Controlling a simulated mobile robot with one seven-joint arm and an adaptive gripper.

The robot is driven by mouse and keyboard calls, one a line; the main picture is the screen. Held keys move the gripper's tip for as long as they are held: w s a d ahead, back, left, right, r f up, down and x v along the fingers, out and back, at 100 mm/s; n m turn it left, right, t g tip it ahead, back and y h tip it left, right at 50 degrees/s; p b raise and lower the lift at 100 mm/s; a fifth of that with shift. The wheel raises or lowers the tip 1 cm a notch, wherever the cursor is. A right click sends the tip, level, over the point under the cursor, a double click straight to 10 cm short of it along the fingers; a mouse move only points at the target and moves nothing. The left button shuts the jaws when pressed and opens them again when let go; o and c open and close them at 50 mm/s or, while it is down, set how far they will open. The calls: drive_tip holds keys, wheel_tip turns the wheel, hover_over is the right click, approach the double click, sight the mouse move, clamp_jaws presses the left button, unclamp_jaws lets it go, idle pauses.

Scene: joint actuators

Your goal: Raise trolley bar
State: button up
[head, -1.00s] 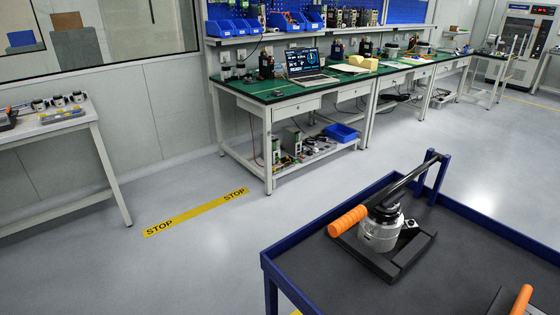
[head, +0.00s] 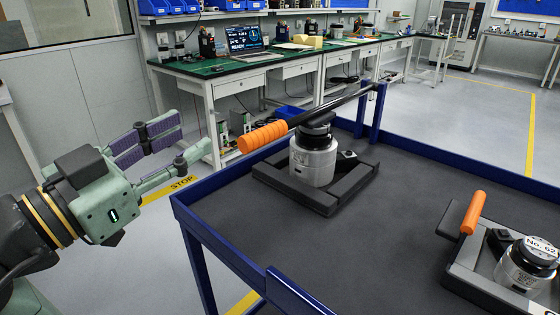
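The trolley bar (head: 342,102) is a black bar with an orange grip (head: 262,136) at its near left end. It runs from a blue post (head: 372,112) at the trolley's back edge and lies across the top of a silver joint actuator (head: 313,160). The actuator stands in a dark cradle on the blue-framed trolley (head: 330,240). My gripper (head: 196,141) is at the left, outside the trolley's left edge, with its fingers toward the orange grip. Its fingers are apart with nothing between them, and a gap separates them from the grip.
A second orange handle (head: 473,212) and an actuator labelled No. 62 (head: 524,266) are at the trolley's right. A green-topped workbench (head: 225,67) with a laptop stands behind. The trolley's dark middle surface is clear, and open floor lies at the back right.

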sight(261, 137)
drive_tip(key=w+d+f, duration=0.1)
drive_tip(key=w+d, duration=0.1)
drive_tip(key=d, duration=0.1)
drive_tip(key=w+d+m+g, duration=0.1)
drive_tip(key=w+d, duration=0.1)
drive_tip(key=d, duration=0.2)
drive_tip(key=w+d+f+g, duration=0.1)
drive_tip(key=w+d, duration=0.1)
drive_tip(key=d, duration=0.1)
drive_tip(key=shift+w+d+f+h+p, duration=0.2)
drive_tip(key=shift+d+f+h+p, duration=0.05)
drive_tip(key=shift+f+h+p, duration=0.1)
clamp_jaws()
idle(0.6)
